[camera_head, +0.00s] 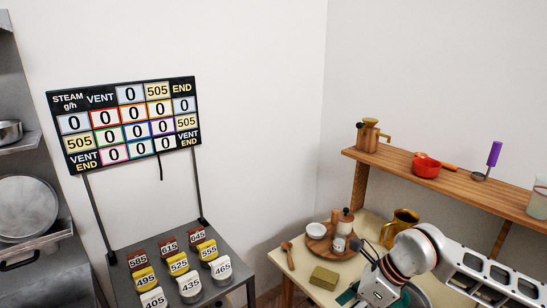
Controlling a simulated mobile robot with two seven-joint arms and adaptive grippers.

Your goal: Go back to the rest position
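My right arm (412,255) comes in from the right edge, over the low wooden table, and bends down toward the bottom edge. My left arm and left gripper are not in view. The task names no object. The arm covers part of the table's right side, and its outline overlaps a brass jug (402,222) behind it. A green item (346,296) shows partly beside the arm's lower link.
A dark metal stand (235,262) holds several numbered blocks below a steam board (125,122). The table (283,259) bears a round wooden tray (316,246), a brush and a sponge (324,278). A wooden shelf (455,181) stands behind. Metal pans sit at left.

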